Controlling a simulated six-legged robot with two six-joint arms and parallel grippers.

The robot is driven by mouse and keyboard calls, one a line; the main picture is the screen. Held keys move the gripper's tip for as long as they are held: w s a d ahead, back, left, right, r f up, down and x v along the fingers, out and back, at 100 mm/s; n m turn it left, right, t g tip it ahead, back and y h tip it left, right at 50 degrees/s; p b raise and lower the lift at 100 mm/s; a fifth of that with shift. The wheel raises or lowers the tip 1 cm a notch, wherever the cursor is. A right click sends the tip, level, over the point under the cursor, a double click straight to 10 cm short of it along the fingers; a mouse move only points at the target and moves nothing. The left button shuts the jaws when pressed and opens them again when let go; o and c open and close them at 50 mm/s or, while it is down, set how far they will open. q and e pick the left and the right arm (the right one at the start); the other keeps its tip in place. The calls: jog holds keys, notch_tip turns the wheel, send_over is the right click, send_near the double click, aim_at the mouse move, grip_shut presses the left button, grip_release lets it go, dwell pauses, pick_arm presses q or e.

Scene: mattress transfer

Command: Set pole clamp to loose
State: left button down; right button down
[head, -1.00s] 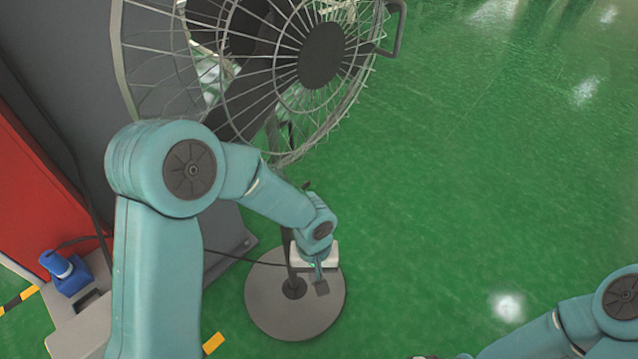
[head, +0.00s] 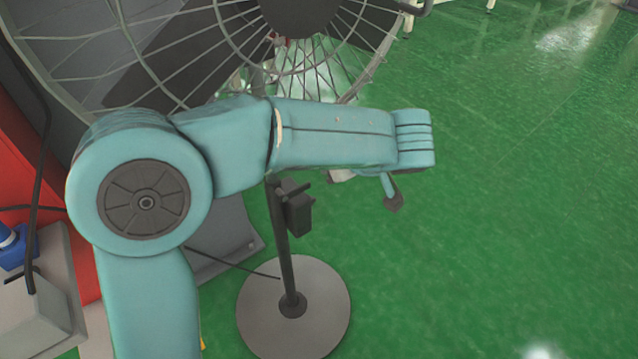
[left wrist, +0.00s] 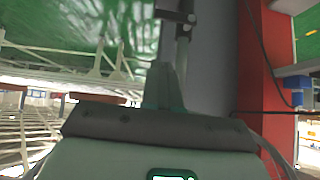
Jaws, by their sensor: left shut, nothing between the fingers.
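The pole clamp (head: 297,207) is a dark box with a short lever, on the thin dark pole (head: 284,250) of a large fan. Whether it is tight or loose cannot be told. My left gripper (head: 394,198) is to the right of the clamp and apart from it, shut and empty, partly hidden behind my wrist. In the left wrist view its shut fingers (left wrist: 164,88) are in front of the pole (left wrist: 182,62). The dark clamp parts (left wrist: 180,20) show beyond the fingertips, near the top edge. My right gripper is out of view.
The fan's wire guard (head: 345,60) fills the top, close above my left arm. The round grey base (head: 320,320) stands on green floor. A grey panel and a red cabinet (head: 85,270) are at the left, with a blue object (head: 14,248). Floor to the right is clear.

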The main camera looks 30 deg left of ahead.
pick_arm(q)
jog(key=shift+a+r, duration=0.1)
jog(key=shift+r, duration=0.25)
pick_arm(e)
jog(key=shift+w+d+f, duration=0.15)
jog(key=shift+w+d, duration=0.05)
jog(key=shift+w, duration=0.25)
pick_arm(q)
send_over(295, 192)
jog(key=w+d, duration=0.2)
jog(key=d, duration=0.1)
notch_tip(295, 192, down, 7)
jog(key=f, duration=0.2)
jog(key=f+b, duration=0.1)
jog(key=f, duration=0.1)
jog(key=shift+a+f, duration=0.1)
jog(key=shift+a, duration=0.2)
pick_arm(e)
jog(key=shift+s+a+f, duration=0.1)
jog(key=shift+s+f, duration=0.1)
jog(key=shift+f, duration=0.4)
